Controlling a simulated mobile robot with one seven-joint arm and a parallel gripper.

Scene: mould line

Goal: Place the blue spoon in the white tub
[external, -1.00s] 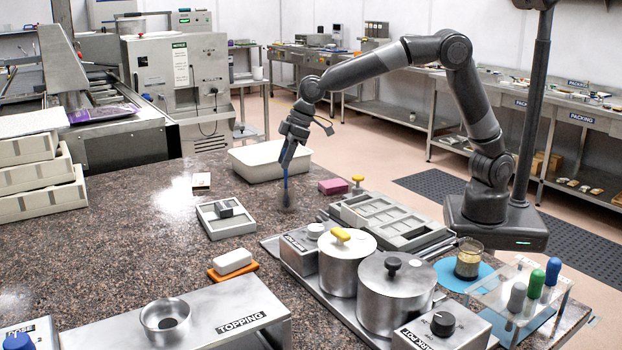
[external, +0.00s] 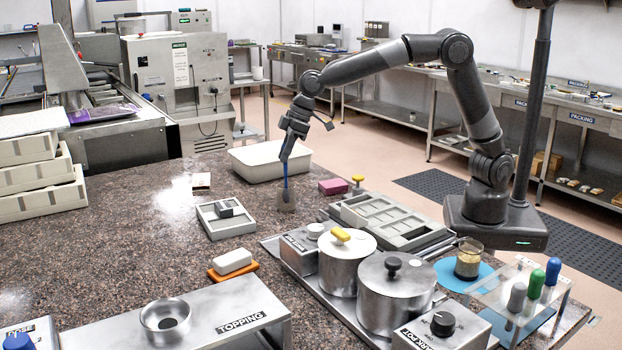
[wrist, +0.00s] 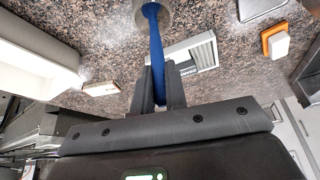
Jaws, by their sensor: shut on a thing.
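The blue spoon (external: 285,182) stands roughly upright in my gripper (external: 284,158), which is shut on its handle. In the wrist view the blue handle (wrist: 156,50) runs from between my fingers (wrist: 160,85) to a small grey cup-shaped piece (wrist: 152,14). This grey piece also shows at the spoon's lower end (external: 286,203) in the external view; I cannot tell whether it is a separate cup. The white tub (external: 262,176) is just behind my gripper, on the counter. It shows at the left in the wrist view (wrist: 45,40). The spoon is outside the tub.
A grey mould (external: 224,221) lies front left, and a moulding tray (external: 383,215) front right. Pots (external: 345,267) stand nearer. The counter left of the tub is mostly clear.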

